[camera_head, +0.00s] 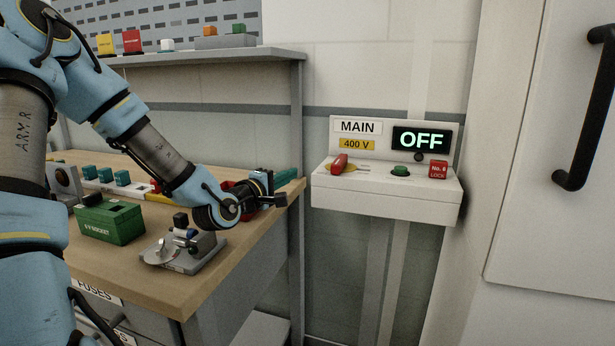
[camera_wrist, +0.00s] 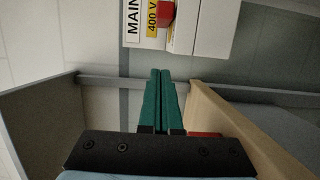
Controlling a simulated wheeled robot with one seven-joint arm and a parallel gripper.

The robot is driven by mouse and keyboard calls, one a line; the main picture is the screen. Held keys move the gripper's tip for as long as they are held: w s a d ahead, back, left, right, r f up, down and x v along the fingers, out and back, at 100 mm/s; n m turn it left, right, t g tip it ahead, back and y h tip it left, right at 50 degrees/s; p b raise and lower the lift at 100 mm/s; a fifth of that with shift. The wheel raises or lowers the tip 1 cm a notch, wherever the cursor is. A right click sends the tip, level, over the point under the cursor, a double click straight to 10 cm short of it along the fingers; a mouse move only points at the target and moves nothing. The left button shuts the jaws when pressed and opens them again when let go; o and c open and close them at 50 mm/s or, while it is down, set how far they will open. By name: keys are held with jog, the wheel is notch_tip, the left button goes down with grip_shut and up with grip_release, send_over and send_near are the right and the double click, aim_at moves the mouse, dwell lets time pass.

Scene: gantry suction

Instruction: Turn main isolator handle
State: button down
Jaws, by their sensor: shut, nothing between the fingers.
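The main isolator handle (camera_head: 340,163) is a red lever on a yellow plate, on top of the white wall box (camera_head: 385,201) at the right of the head view. A sign behind it reads MAIN and 400 V, and a display (camera_head: 421,139) reads OFF. My gripper (camera_head: 287,177) is over the bench's right end, left of the box and apart from the handle. Its green fingers are together and empty, also in the wrist view (camera_wrist: 161,72). There, part of the box (camera_wrist: 208,25) and a red part (camera_wrist: 166,10) show at the top.
A green button (camera_head: 400,170) and a red No. 6 LOCK block (camera_head: 438,170) sit on the box. The wooden bench (camera_head: 255,240) holds a green box (camera_head: 109,221) and a metal device (camera_head: 183,249). A shelf (camera_head: 200,58) is above. A cabinet door with a black handle (camera_head: 583,120) stands right.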

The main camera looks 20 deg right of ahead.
aim_at(325, 174)
jog(key=w+d+p, duration=0.1)
jog(key=d, duration=0.2)
jog(key=w+d+p, duration=0.1)
jog(key=d, duration=0.2)
jog(key=w+d+p, duration=0.1)
jog(key=d, duration=0.2)
jog(key=shift+d+r, duration=0.15)
jog(key=shift+d, duration=0.25)
jog(key=shift+s+d+p, duration=0.4)
jog(key=shift+s, duration=0.1)
jog(key=shift+s+d+f+t, duration=0.1)
jog(key=shift+f+t, duration=0.1)
jog(key=shift+t, duration=0.1)
jog(key=shift+n+b, duration=0.3)
